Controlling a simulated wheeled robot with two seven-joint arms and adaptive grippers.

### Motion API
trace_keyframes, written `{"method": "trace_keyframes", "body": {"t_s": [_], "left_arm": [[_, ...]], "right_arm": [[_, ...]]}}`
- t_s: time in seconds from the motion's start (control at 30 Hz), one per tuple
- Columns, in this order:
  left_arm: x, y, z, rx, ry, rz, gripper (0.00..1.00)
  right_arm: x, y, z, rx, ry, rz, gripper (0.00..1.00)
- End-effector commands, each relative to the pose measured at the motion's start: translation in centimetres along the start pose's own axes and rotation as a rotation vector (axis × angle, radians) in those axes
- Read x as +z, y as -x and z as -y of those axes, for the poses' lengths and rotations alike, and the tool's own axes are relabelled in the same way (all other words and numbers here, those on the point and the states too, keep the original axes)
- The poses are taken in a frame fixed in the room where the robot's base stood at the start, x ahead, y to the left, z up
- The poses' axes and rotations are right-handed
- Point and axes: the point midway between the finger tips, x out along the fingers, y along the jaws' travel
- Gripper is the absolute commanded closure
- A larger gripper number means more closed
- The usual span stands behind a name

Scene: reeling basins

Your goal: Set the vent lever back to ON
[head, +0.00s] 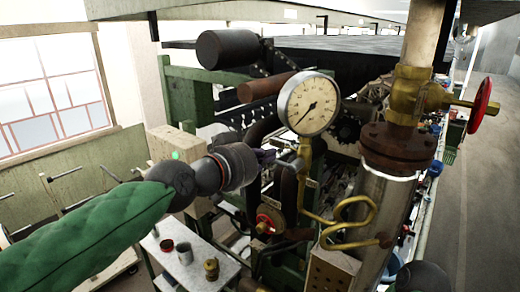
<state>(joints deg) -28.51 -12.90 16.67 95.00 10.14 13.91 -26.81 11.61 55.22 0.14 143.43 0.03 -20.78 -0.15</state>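My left gripper (268,158) reaches in from the left at the end of a green-sleeved arm. Its dark fingertips are beside the brass fitting (304,156) under the round white pressure gauge (308,104). The fingers are small and dark here, so I cannot tell whether they are open or shut, or whether they touch the fitting. I cannot clearly make out the vent lever; a small handle at this fitting may be partly hidden by the gripper. My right gripper does not show.
A vertical pipe with a rusty flange (398,146) and a red handwheel (481,106) stands at right. A curled brass tube (356,212) runs below the gauge. A smaller red handwheel (268,222) is lower down. A white table (190,272) holds small containers at lower left.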

Motion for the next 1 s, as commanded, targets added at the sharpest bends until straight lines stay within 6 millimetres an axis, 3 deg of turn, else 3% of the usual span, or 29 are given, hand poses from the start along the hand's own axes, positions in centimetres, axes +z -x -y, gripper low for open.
{"method": "trace_keyframes", "body": {"t_s": [0.43, 1.0], "left_arm": [[0.2, -0.2, 0.0, 0.0, 0.002, 0.0, 1.0], [0.7, -0.3, 0.2, 0.019, 0.093, -0.001, 1.0]], "right_arm": [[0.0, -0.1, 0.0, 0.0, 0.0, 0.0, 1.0], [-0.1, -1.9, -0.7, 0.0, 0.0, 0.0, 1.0]]}}
